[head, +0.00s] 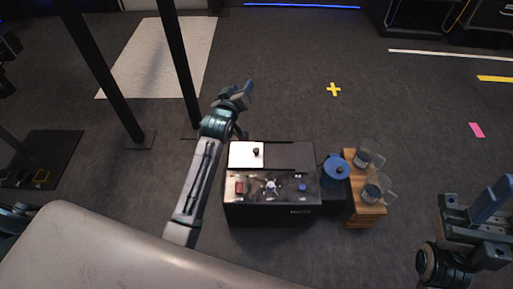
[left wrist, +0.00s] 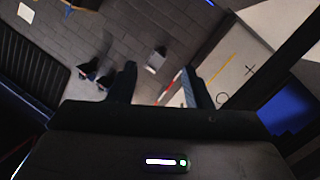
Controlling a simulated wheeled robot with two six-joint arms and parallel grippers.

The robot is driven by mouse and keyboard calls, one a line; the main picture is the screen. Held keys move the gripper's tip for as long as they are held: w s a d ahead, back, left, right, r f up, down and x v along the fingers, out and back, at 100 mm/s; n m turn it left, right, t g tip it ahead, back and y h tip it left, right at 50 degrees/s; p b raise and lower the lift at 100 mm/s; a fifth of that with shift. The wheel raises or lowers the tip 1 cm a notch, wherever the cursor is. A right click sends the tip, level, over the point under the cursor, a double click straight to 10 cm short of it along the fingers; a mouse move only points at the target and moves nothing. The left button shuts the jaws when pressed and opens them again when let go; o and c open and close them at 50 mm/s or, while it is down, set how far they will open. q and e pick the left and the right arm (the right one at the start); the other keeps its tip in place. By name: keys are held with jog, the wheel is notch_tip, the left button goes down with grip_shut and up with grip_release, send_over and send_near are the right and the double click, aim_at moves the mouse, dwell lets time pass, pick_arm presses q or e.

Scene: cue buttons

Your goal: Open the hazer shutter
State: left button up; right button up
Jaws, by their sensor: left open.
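The hazer is a black box (head: 300,213) on the floor in the middle of the head view. On its top, at the back left, lies a pale square plate (head: 240,160) with a small black knob (head: 256,152), which looks like the shutter. A dark strip lies to the right of the plate. My left gripper (head: 248,88) is open and empty, beyond the back left of the hazer and apart from the knob. Its two spread fingers show in the left wrist view (left wrist: 160,82). My right gripper (head: 491,207) is at the far right; its jaw opening is unclear.
The hazer's front top carries a red switch (head: 239,187), a silver knob (head: 271,187) and a blue button (head: 302,187). A blue-lidded canister (head: 335,170) and a wooden stand (head: 358,213) with clear jugs (head: 364,158) are on its right. Dark posts (head: 178,60) rise behind left.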

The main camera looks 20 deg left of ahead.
pick_arm(q)
jog(key=w+d+f+n+g, duration=0.1)
jog(key=w+f+n+g, duration=0.1)
jog(key=f+g, duration=0.3)
jog(key=w+d+f+n+g, duration=0.1)
jog(key=d+f+g, duration=0.15)
jog(key=f, duration=0.45)
jog(key=n+g, duration=0.3)
jog(key=g, duration=0.6)
send_over(256, 150)
notch_tip(256, 150, down, 4)
notch_tip(256, 150, down, 10)
jog(key=b, duration=0.4)
jog(key=shift+w+f, duration=0.1)
jog(key=shift+f, duration=0.1)
grip_shut()
